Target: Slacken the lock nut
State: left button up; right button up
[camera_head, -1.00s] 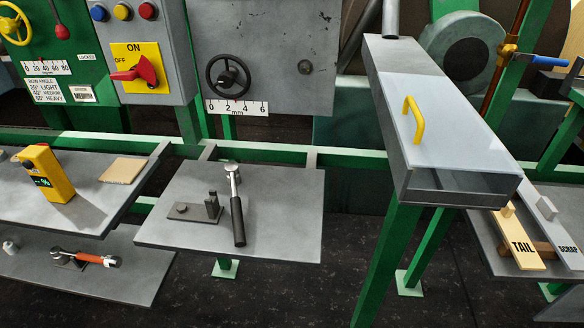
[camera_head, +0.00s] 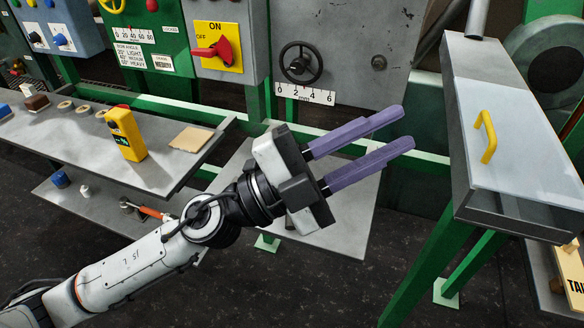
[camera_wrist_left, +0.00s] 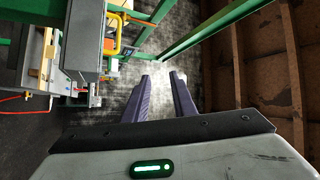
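My left gripper (camera_head: 397,128) has purple fingers that stand apart with nothing between them. It is in front of the grey machine panel, over the middle shelf (camera_head: 357,205) in the picture. It also shows in the left wrist view (camera_wrist_left: 161,80), open and empty. A small dark round fitting (camera_head: 379,62) sits on the grey panel, right of the black handwheel (camera_head: 300,63) and above its mm scale (camera_head: 305,94). I cannot tell whether this fitting is the lock nut. The wrench-like tool and dark bracket on the middle shelf are hidden behind my left arm. My right gripper is not in view.
A yellow device (camera_head: 126,134) and a tan pad (camera_head: 191,139) are on the left shelf. An orange-handled tool (camera_head: 150,211) lies lower, partly behind my arm. The grey guard with a yellow handle (camera_head: 486,136) stands at right. A red switch (camera_head: 212,47) is above.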

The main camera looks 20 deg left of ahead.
pick_arm(q)
jog(key=s+d+f+m+g, duration=0.3)
jog(key=m+g, duration=0.4)
jog(key=w+a+f+m+g+y, duration=0.2)
jog(key=a+f+m+y, duration=0.15)
jog(key=f+y, duration=0.45)
jog(key=w+a+f+y, duration=0.2)
jog(key=w+a+f, duration=0.1)
jog(key=a, duration=0.2)
jog(key=w+a+f+n+t+y, duration=0.1)
jog(key=w+a+f+y, duration=0.2)
jog(key=a, duration=0.3)
jog(key=w+a+f+n+y, duration=0.1)
jog(key=w+a+f+y, duration=0.1)
jog(key=a, duration=0.4)
jog(key=shift+w+f+t+y+p, duration=0.2)
jog(key=shift+w+f, duration=0.1)
jog(key=shift+f, duration=0.4)
jog(key=shift+w+f+t+y+p, duration=0.1)
jog(key=shift+w+f+t+p, duration=0.15)
jog(key=shift+f, duration=0.4)
jog(key=shift+p+x, duration=0.5)
jog(key=shift+x, duration=2.5)
jog(key=shift+w+r, duration=0.15)
grip_shut()
